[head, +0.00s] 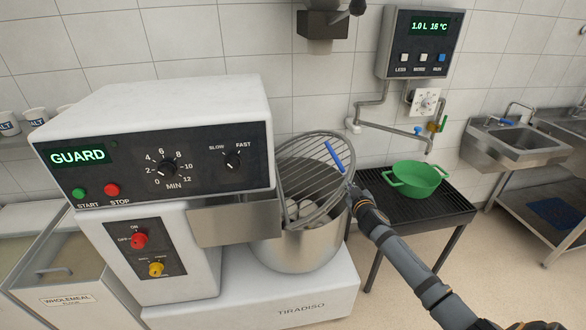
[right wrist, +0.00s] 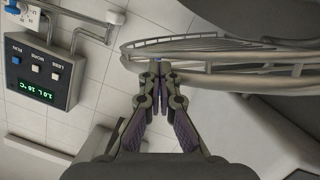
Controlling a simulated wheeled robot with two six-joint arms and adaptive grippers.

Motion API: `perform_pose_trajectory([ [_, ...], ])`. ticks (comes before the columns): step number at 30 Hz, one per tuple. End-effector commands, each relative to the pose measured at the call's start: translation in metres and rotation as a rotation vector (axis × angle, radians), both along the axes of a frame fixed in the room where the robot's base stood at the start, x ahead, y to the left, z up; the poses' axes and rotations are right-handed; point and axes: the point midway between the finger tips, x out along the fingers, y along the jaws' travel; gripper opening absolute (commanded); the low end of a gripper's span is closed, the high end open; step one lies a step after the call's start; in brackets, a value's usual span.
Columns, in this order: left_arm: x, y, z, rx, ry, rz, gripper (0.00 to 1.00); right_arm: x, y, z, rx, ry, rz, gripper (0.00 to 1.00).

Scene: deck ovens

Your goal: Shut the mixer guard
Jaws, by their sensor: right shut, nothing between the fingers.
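The mixer (head: 150,100) is a white machine with a display reading "GUARD". Its wire guard (head: 308,165) is tilted up over the steel bowl (head: 300,250), with a blue handle (head: 335,156) on its right part. The guard's curved bars also show in the right wrist view (right wrist: 230,46). My right gripper (head: 352,186) is shut and empty at the guard's right edge, below the handle. In the right wrist view its fingertips (right wrist: 157,70) are right at the guard's rim; I cannot tell whether they touch. My left gripper is not in view.
A green pot (head: 417,179) stands on a black slatted stand (head: 440,208) right of the bowl. A water meter box (head: 421,43) with pipes and a tap hangs on the wall behind. A steel sink (head: 520,142) is at the far right. Open floor lies at front right.

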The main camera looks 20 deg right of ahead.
Motion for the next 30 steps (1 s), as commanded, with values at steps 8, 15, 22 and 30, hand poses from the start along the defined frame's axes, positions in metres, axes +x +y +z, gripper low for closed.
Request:
perform_pose_trajectory([
  [8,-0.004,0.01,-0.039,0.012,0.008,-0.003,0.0,-0.003,-0.017,-0.059,0.219,-0.057,0.005,0.0],
  [15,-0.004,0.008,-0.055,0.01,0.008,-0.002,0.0,-0.004,-0.022,-0.089,0.351,-0.092,0.008,0.0],
  [22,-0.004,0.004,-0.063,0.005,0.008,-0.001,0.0,-0.003,-0.023,-0.102,0.414,-0.109,0.01,0.0],
  [30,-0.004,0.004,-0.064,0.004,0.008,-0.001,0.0,-0.003,-0.022,-0.104,0.431,-0.117,0.013,0.0],
])
